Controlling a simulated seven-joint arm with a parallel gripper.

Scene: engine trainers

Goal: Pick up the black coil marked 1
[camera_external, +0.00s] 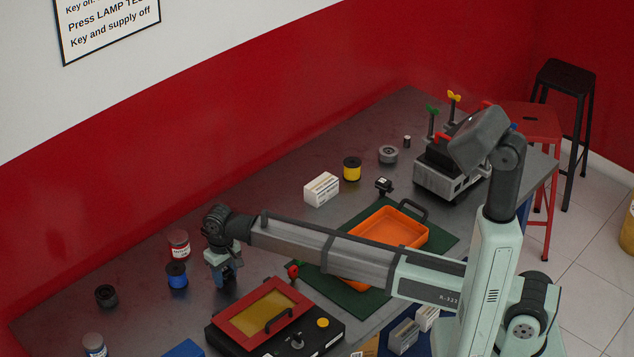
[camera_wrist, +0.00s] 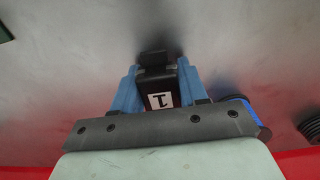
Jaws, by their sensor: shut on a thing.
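The black coil marked 1 (camera_wrist: 157,85) sits between the two blue fingers of my gripper (camera_wrist: 158,90) in the wrist view. Its white label with the 1 faces the camera. My gripper is shut on it. In the external view my gripper (camera_external: 226,277) points down over the left part of the grey table, and the coil is mostly hidden there. I cannot tell whether the coil touches the table.
A blue spool (camera_external: 177,276) stands just left of my gripper, with a red-labelled tin (camera_external: 179,244) behind it. A red-framed box (camera_external: 262,312) is in front. An orange tray (camera_external: 421,239) lies on a green mat (camera_external: 446,243) to the right. A white box (camera_external: 321,189) stands behind.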

